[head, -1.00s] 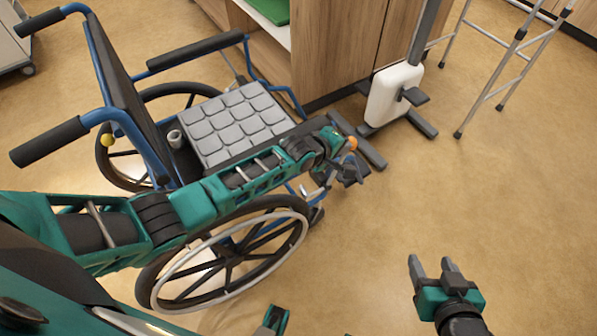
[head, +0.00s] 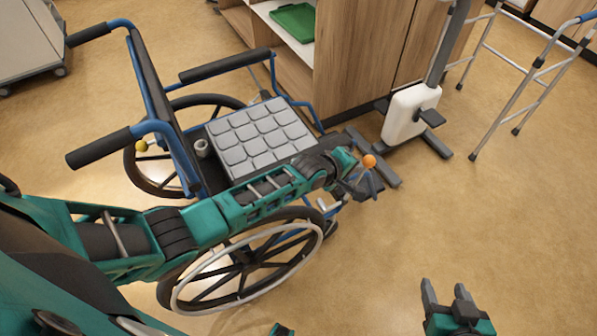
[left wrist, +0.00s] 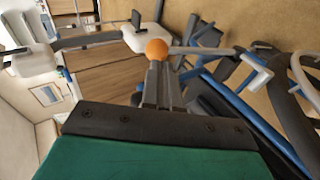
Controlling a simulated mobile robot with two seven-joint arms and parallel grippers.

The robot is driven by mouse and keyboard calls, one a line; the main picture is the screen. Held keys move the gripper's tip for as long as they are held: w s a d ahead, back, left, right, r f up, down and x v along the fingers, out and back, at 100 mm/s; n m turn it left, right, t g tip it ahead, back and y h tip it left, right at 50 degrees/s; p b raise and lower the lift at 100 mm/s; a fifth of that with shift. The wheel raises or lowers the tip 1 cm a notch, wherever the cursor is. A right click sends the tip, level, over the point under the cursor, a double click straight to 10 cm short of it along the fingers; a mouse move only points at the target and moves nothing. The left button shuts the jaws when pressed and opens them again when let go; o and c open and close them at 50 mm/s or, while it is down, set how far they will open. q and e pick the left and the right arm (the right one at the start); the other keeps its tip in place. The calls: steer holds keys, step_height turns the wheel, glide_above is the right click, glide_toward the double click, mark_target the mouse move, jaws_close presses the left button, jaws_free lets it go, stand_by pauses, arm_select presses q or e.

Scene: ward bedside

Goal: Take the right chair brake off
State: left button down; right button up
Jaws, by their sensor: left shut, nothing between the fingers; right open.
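The blue-framed wheelchair (head: 157,92) stands at the left of the head view with a grey segmented cushion (head: 258,138). An orange ball knob (head: 369,161) shows at the chair's near front side, beside my left gripper (head: 366,188). In the left wrist view the orange knob (left wrist: 156,49) sits at the end of a grey rod, right at my left fingertips (left wrist: 160,68). That gripper is shut and empty; whether it touches the knob I cannot tell. My left arm hides part of the chair's near side and the lever's base. My right gripper (head: 446,290) is open and empty, low over the floor.
A wooden cabinet (head: 350,60) with a green tray (head: 294,22) stands behind the chair. A white-bodied stand (head: 405,115) with dark feet and a walker (head: 520,75) are at the back right. A yellow ball (head: 141,146) shows by the push handle. Floor at right is clear.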

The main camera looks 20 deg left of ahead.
arm_select(q)
steer(key=p+v, duration=0.5)
steer(key=v, duration=1.4)
steer(key=shift+s+f, duration=0.25)
steer(key=shift+f, duration=0.05)
arm_select(e)
steer(key=r, duration=0.5)
steer(key=shift+s+d+r, duration=0.1)
steer(key=shift+d+r, duration=0.05)
steer(key=shift+d, duration=0.15)
arm_select(q)
steer(key=shift+a, duration=0.15)
arm_select(e)
steer(key=shift+s, duration=0.1)
arm_select(q)
steer(key=s+a+f+m+t+y, duration=0.1)
steer(key=s+a+f+m+y, duration=0.1)
steer(key=s+m, duration=0.8)
steer(key=m+y, duration=0.1)
steer(key=m, duration=0.2)
steer(key=shift+a+f+m, duration=0.15)
steer(key=shift+a+m, duration=0.2)
steer(key=shift+m, duration=0.05)
arm_select(e)
steer(key=shift+c, duration=0.5)
